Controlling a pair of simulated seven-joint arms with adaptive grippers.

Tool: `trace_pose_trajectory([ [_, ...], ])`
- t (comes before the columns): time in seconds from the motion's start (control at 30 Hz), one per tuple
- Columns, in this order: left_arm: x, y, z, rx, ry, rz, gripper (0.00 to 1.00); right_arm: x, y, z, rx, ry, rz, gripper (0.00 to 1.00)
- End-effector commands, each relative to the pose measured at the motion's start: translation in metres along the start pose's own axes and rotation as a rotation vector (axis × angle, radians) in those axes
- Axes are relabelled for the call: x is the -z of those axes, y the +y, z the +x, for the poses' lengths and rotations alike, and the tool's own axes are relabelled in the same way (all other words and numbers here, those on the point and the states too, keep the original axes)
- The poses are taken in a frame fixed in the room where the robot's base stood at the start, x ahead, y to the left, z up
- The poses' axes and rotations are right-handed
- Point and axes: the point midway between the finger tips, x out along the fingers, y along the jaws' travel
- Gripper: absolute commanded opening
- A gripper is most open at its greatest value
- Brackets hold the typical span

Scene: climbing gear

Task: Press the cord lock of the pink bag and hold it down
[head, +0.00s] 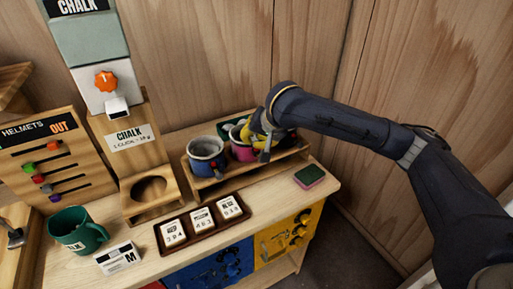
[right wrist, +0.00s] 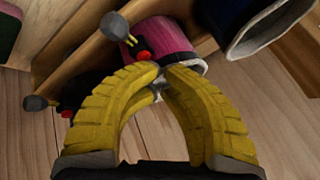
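The pink bag (head: 241,152) stands in the wooden rack between a blue bag and my right gripper. It also shows in the right wrist view (right wrist: 172,38). Its cord lock has a red button (right wrist: 143,55) with a yellow cord beside it. My right gripper (head: 262,152) is at the rack, right beside the pink bag. In the right wrist view its yellow fingers (right wrist: 160,72) bow outward and their tips come together just below the cord lock, with no object seen held. I cannot tell whether the tips touch the lock. My left gripper is not in view.
The blue bag (head: 206,158) stands at the rack's left end. A dark bag with a red part (right wrist: 67,113) is partly hidden behind a finger. A green-and-pink block (head: 309,176), a tray of white tags (head: 187,240) and a green mug (head: 77,231) are on the bench.

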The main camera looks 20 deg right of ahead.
Motion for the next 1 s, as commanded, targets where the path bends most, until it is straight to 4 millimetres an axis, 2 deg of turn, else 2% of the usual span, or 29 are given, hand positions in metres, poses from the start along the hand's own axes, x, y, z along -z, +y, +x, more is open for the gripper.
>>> trace_pose_trajectory([
  [0.03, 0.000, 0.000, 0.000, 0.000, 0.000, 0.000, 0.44, -0.004, 0.003, 0.003, -0.010, -0.011, -0.001, 0.00],
  [0.4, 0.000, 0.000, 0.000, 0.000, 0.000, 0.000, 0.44, 0.004, -0.004, -0.010, -0.006, -0.005, -0.002, 0.00],
  [0.77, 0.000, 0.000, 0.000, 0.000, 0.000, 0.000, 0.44, 0.007, -0.007, -0.013, -0.002, -0.001, -0.001, 0.00],
  [1.0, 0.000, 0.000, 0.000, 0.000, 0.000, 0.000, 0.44, 0.015, -0.015, -0.028, -0.001, 0.001, -0.001, 0.00],
])
